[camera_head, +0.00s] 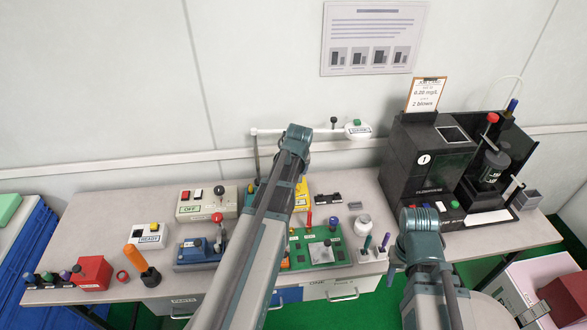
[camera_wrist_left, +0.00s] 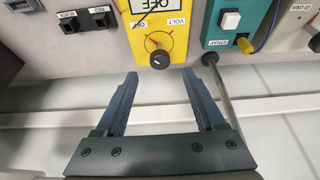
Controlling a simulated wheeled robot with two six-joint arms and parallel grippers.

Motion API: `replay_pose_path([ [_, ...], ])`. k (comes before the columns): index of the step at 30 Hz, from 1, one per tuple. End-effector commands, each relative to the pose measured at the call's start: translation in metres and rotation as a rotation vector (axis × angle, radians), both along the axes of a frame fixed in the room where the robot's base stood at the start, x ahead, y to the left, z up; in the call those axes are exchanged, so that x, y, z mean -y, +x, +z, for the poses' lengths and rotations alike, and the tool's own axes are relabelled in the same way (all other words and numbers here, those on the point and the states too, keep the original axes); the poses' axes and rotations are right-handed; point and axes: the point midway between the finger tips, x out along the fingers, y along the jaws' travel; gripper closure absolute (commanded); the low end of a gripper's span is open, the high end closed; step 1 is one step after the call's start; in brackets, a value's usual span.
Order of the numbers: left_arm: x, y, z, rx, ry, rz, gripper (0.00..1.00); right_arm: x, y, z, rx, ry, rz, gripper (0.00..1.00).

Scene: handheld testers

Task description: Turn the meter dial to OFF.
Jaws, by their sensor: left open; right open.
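The yellow meter (camera_head: 302,194) stands on the bench, partly hidden behind my left arm in the head view. In the left wrist view the meter (camera_wrist_left: 145,14) appears upside down, with an OFF panel, a VOLT label and a round dial with a black knob (camera_wrist_left: 159,60). The knob's exact setting is too small to tell. My left gripper (camera_wrist_left: 160,76) is open and empty, its two fingertips apart on either side of the knob's line and short of it. My right gripper (camera_head: 394,266) is over the bench at the right, small and partly hidden by its own wrist.
A teal tester (camera_wrist_left: 240,22) stands close beside the meter. A green panel (camera_head: 318,250) lies in front, with a white jar (camera_head: 362,225) to its right. A black machine (camera_head: 425,160) fills the right of the bench. A thin rod crosses near the left gripper's finger.

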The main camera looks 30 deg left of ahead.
Motion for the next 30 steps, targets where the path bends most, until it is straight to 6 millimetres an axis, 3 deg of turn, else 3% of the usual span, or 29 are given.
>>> replay_pose_path([
  [1,0.002,-0.004,0.017,0.000,0.000,0.000,0.29,0.000,0.000,0.017,0.000,0.000,0.000,0.50],
  [13,0.016,-0.024,0.072,-0.001,-0.001,0.000,0.29,0.000,0.000,0.072,0.000,0.000,0.000,0.50],
  [30,0.019,-0.027,0.079,-0.001,-0.001,0.001,0.29,0.000,0.000,0.079,0.000,0.000,0.000,0.50],
])
